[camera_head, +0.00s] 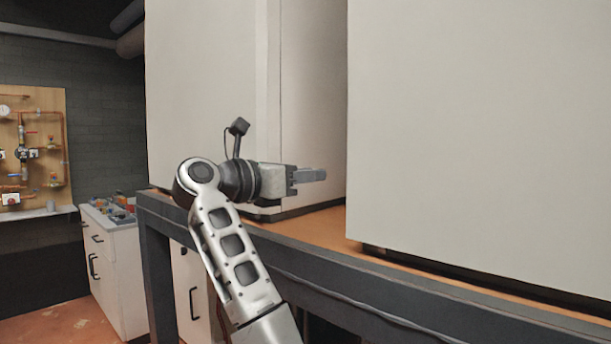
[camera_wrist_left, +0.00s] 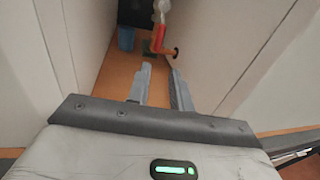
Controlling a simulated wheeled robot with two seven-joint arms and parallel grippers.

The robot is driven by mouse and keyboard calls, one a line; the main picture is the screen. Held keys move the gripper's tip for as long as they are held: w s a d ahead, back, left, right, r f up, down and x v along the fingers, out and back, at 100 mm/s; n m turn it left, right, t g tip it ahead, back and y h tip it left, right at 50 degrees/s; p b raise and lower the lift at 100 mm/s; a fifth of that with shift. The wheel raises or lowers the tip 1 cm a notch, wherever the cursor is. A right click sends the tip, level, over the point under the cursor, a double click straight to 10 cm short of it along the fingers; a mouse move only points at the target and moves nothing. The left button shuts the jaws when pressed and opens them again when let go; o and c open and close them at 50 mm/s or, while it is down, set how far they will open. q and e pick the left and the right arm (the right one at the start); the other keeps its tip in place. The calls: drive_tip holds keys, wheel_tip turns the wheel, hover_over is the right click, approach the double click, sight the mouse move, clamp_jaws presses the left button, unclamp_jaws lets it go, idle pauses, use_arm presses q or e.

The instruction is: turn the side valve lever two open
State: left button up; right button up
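My left gripper (camera_head: 310,175) reaches into the gap between two large white cabinets in the head view. In the left wrist view my left gripper (camera_wrist_left: 160,77) has its two fingers apart with nothing between them. Ahead of the fingers, deep in the gap, a red-orange pipe-like part (camera_wrist_left: 158,38) with a small dark end (camera_wrist_left: 172,53) sits beside the right cabinet wall, apart from the fingers. It is too small to tell whether this is side valve lever two. The head view does not show it. My right gripper is not in view.
The left cabinet (camera_head: 205,80) and right cabinet (camera_head: 480,120) stand on an orange-topped bench (camera_head: 300,226) and leave a narrow gap. A blue container (camera_wrist_left: 126,38) is at its far end.

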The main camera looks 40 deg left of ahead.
use_arm(q)
drive_tip(key=d+p+v, duration=0.1)
drive_tip(key=p+v, duration=0.3)
drive_tip(key=v, duration=0.7)
drive_tip(key=shift+s+d, duration=0.3)
drive_tip(key=shift+s, duration=0.3)
